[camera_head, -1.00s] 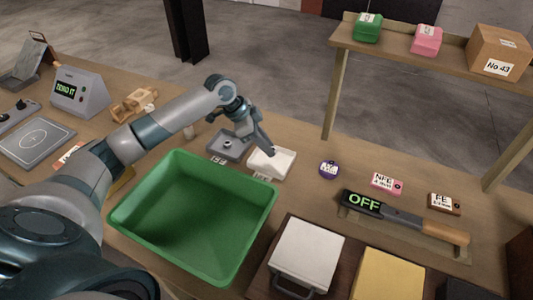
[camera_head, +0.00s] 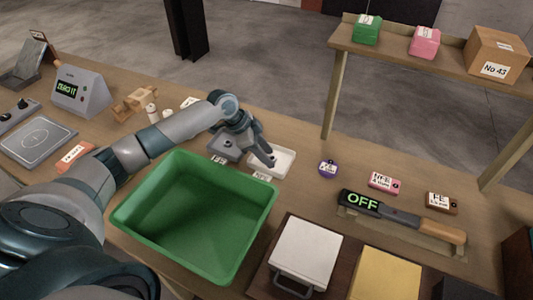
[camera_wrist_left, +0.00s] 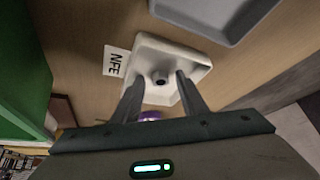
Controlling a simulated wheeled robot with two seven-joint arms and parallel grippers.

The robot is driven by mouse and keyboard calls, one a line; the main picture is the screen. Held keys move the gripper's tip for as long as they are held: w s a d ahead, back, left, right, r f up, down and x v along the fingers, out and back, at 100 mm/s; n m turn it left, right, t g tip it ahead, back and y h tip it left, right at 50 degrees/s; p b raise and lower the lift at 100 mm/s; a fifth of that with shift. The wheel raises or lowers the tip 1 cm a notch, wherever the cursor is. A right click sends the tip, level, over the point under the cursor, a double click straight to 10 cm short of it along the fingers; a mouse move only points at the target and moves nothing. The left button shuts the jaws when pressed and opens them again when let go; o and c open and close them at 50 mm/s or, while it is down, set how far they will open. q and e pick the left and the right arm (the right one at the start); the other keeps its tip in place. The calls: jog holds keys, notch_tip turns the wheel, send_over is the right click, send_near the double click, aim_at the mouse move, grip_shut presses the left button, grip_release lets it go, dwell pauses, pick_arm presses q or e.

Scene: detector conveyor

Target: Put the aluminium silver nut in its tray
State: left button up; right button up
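A small grey nut (camera_wrist_left: 160,78) lies in the white tray (camera_wrist_left: 188,52), whose label reads NFE. The white tray also shows in the head view (camera_head: 285,160), where my arm hides the nut. My left gripper (camera_head: 268,162) is over the white tray. In the left wrist view its two fingers (camera_wrist_left: 158,88) are apart, with the nut seen between and beyond them and nothing held. A grey tray (camera_head: 221,152) stands just left of the white one, and its edge shows at the top of the wrist view. My right gripper is not in view.
An empty green bin (camera_head: 130,215) stands in front of the trays. A shelf (camera_head: 400,55) stands behind.

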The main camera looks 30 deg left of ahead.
pick_arm(q)
jog(key=shift+r, duration=0.15)
jog(key=b+v, duration=0.3)
jog(key=v, duration=0.9)
jog(key=shift+s, duration=0.1)
dwell(0.8)
